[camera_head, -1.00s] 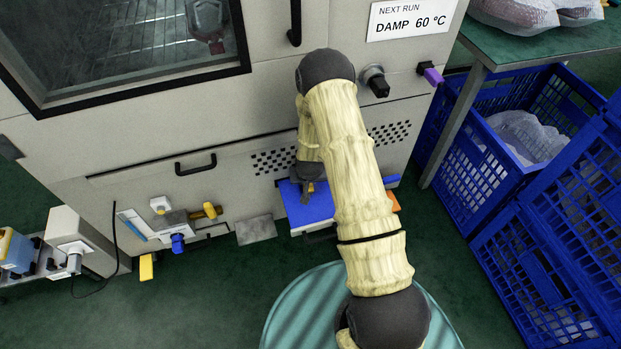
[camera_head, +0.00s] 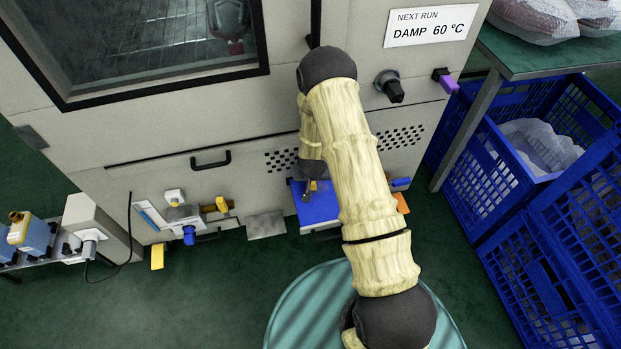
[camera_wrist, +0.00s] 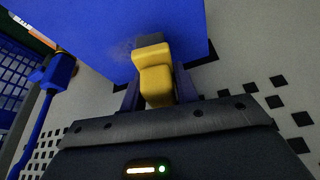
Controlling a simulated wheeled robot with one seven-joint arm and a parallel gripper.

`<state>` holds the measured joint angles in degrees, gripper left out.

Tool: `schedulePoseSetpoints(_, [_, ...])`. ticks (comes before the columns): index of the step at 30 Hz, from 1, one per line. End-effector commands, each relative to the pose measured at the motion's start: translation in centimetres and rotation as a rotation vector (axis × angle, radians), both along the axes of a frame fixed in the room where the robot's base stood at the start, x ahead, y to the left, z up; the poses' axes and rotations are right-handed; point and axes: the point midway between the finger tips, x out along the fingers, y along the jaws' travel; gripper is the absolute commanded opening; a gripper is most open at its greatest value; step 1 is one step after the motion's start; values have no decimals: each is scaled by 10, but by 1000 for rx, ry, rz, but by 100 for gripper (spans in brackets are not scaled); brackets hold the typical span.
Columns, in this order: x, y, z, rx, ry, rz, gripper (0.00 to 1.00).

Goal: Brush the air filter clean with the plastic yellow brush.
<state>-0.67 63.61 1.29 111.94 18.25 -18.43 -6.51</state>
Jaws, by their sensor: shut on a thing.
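My gripper (camera_wrist: 157,88) is shut on the yellow brush (camera_wrist: 155,78), with one finger on each side of its handle in the wrist view. The dark grey brush end (camera_wrist: 150,40) lies over the blue panel, which looks like the air filter (camera_wrist: 100,25); I cannot tell whether they touch. A faint grey smudge shows on the blue face beside the brush end. In the head view the blue filter (camera_head: 320,208) sits low at the cabinet front, partly behind my arm. My gripper (camera_head: 309,187) is at its upper left part, small and partly hidden by my wrist.
A blue handled tool (camera_wrist: 50,85) is at the left of the wrist view. The grey cabinet (camera_head: 210,125) stands in front, with a drawer handle (camera_head: 211,160) and yellow and blue fittings. Blue crates (camera_head: 540,200) stand at right. Green floor is open at lower left.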

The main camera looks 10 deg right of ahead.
Motion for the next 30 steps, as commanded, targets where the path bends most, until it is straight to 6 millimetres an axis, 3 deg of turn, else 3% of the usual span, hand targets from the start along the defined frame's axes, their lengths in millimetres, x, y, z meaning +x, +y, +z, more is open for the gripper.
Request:
schedulePoseSetpoints(13, [0, 0, 40, 0, -1, 0, 4])
schedulePoseSetpoints(25, [0, 0, 42, 0, -1, 0, 4])
schedulePoseSetpoints(30, [1, 0, 55, 0, -2, 0, 4])
